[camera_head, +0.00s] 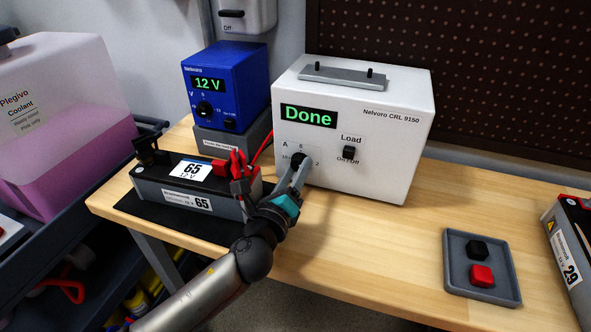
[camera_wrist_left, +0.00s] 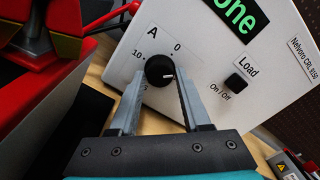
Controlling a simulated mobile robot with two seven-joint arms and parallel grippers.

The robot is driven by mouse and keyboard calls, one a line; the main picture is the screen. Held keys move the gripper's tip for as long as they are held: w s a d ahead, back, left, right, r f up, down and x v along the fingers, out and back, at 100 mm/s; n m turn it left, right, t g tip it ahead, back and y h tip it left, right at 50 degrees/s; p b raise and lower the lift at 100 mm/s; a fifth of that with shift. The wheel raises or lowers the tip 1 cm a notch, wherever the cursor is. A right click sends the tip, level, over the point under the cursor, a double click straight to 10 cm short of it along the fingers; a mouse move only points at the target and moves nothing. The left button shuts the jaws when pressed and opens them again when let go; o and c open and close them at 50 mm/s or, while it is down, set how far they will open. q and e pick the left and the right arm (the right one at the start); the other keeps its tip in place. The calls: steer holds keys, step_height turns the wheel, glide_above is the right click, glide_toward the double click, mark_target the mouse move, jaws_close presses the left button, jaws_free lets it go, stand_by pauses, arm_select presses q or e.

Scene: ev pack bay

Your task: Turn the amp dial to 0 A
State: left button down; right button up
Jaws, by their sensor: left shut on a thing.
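The amp dial (camera_wrist_left: 159,70) is a round black knob on the front of the white load tester (camera_head: 355,125), under the letter A. In the left wrist view its white pointer line points right, not at the 0 printed above and to its right; a 10 is at its upper left. My left gripper (camera_head: 299,166) reaches the dial from the front. In the left wrist view its two grey fingers (camera_wrist_left: 157,76) are shut on the dial, one on each side. The tester's green display (camera_head: 308,116) reads "Done". My right gripper is not in view.
Left of the tester are a blue 12 V supply (camera_head: 225,85) and a battery (camera_head: 187,186) with red and black clamps, close beside my left arm. A grey tray (camera_head: 452,258) holds red and black caps at right, near another battery (camera_head: 572,245). The bench front between is clear.

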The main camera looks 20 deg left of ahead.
arm_select(q)
steer(key=n, duration=0.3)
steer(key=shift+n, duration=0.4)
steer(key=n+p, duration=0.1)
steer(key=n, duration=0.3)
steer(key=shift+r, duration=0.1)
steer(key=shift+n, duration=1)
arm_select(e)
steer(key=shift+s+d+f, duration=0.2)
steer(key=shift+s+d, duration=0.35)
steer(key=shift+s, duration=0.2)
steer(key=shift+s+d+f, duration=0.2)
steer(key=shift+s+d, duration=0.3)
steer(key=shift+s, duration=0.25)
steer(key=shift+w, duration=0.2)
arm_select(q)
steer(key=shift+c, duration=1.9)
jaws_free()
steer(key=shift+s, duration=0.1)
